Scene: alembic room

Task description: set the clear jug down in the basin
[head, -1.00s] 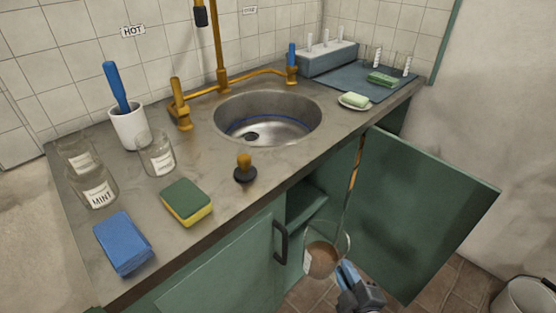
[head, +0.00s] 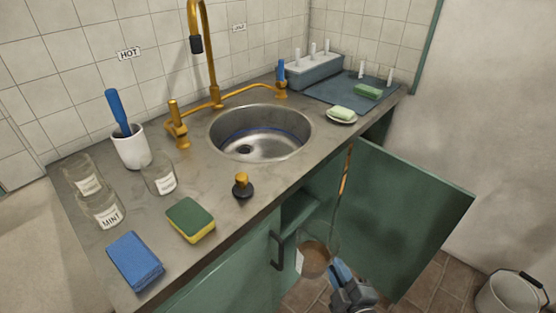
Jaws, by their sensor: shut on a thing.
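The clear jug (head: 314,257) holds some brown content at its bottom and has a pale label on its left side. My gripper (head: 338,272) is shut on the jug, at the lower middle of the head view. The jug is in front of the open cupboard, below the counter's front edge. The round steel basin (head: 262,147) is set in the counter, up and to the left of the jug. It has a dark drain and a blue line around its inside wall. No object shows in it.
The open green cupboard door (head: 410,220) stands right of the jug. A black-based plunger (head: 242,186) and a sponge (head: 190,220) sit on the counter before the basin. A brass tap (head: 200,60) rises behind the basin. A bucket (head: 507,295) stands on the floor at right.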

